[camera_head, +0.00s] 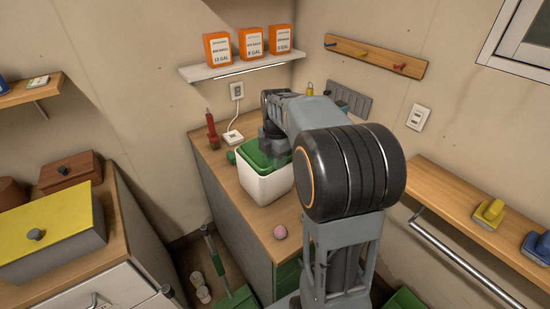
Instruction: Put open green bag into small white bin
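A small white bin (267,184) stands on the wooden counter, just left of my arm. Green material (252,155) shows at the top of the bin, along its rim and inside it. I cannot tell whether this is the open green bag or a lining or lid of the bin. My gripper (272,148) points down over the bin's far right part, at or just above the green. Its fingertips are hidden, so I cannot see whether it holds anything. A small green object (231,157) sits beside the bin on the left.
A red bottle-like object (212,131) and a white box (233,138) with a cord stand behind the bin. A pink ball (280,232) lies near the counter's front. A shelf (235,69) with orange boxes hangs above. A green dustpan (238,298) is on the floor.

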